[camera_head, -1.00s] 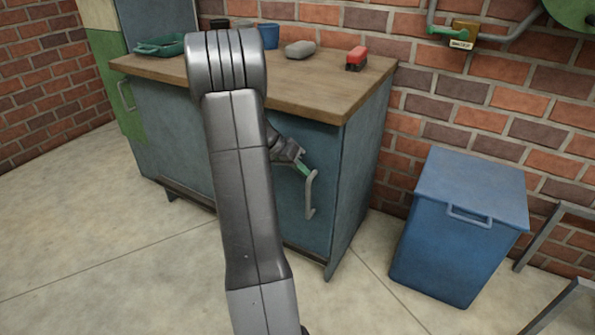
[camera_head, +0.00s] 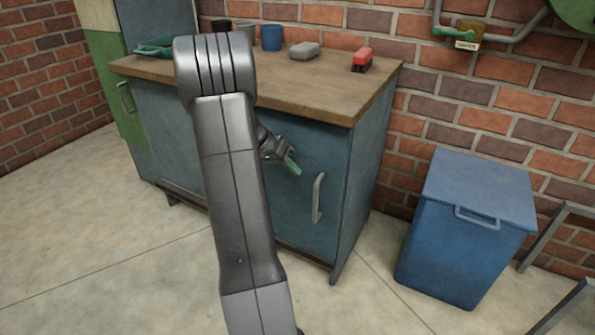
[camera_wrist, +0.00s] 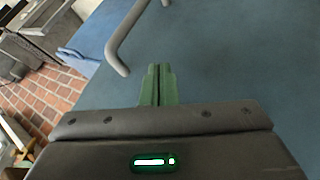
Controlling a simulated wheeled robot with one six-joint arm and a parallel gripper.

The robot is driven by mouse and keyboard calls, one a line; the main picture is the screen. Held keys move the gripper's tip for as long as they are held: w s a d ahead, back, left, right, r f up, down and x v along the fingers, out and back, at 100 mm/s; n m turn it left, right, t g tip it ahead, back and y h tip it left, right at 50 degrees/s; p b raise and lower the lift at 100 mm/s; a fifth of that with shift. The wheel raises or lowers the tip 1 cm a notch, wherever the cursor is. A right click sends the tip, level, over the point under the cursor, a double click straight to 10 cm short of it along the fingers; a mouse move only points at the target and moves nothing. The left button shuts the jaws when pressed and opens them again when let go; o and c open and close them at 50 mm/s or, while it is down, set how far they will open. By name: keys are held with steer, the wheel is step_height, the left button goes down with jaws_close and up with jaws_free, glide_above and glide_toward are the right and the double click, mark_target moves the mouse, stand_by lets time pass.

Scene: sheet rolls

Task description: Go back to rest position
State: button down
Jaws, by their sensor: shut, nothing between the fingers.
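My gripper (camera_head: 291,165) is in front of the blue-grey cabinet door (camera_head: 292,205), left of the metal door handle (camera_head: 317,198). Its green fingers are shut with nothing between them. In the wrist view my gripper (camera_wrist: 158,72) points at the blue-grey door surface (camera_wrist: 235,65). The handle (camera_wrist: 122,40) is just ahead and to the left there, apart from the fingers. The door looks closed. My arm crosses the middle of the head view and hides part of the cabinet front.
The wooden worktop (camera_head: 300,88) holds a green tray (camera_head: 155,48), a blue cup (camera_head: 270,37), a grey lump (camera_head: 304,50) and a red-and-black item (camera_head: 362,59). A blue lidded bin (camera_head: 465,230) stands right of the cabinet. Floor (camera_head: 110,255) is clear at the left.

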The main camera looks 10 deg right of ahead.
steer(key=p+v, duration=0.2)
steer(key=v, duration=0.6)
steer(key=shift+r, duration=0.25)
steer(key=shift+d+f, duration=0.1)
